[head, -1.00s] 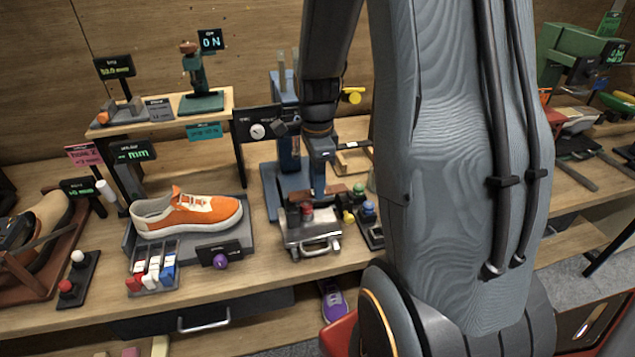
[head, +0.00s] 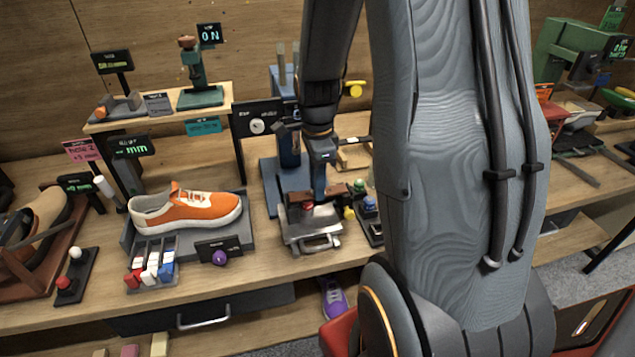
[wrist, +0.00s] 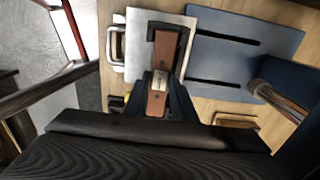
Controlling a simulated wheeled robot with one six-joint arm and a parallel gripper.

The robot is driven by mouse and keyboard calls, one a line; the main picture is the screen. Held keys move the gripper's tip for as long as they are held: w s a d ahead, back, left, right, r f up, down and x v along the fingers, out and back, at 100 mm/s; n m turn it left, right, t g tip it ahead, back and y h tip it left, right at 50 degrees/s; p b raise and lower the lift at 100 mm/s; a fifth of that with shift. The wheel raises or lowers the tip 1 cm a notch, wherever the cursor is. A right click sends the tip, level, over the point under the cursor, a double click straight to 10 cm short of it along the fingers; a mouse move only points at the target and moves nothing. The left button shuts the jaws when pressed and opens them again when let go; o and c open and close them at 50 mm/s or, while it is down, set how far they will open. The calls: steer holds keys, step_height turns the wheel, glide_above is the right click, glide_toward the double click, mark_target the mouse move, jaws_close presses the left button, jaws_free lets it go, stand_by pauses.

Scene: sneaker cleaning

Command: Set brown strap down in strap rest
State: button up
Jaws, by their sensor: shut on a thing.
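The brown strap (wrist: 157,102) is a flat brown strip running lengthwise through my gripper (wrist: 160,75) in the wrist view. The jaws are closed across its middle, and both ends stick out. In the head view, the strap (head: 298,197) shows beside my gripper (head: 319,195), just above the silver metal plate (head: 312,243) with its front handle. The plate (wrist: 142,50) also lies under the strap in the wrist view. I cannot tell whether they touch. A light wooden frame (head: 352,157) stands behind to the right; I cannot tell whether it is the strap rest.
A blue slotted base (wrist: 240,30) and its upright post lie close beside the plate. Coloured knobs (head: 368,204) stand just right of my gripper. An orange sneaker (head: 190,212) rests on a grey stand to the left.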

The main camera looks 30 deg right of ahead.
steer(key=shift+f, duration=0.25)
steer(key=o, duration=1.1)
step_height(320, 180, up, 8)
steer(key=b, duration=0.2)
steer(key=shift+f, duration=0.1)
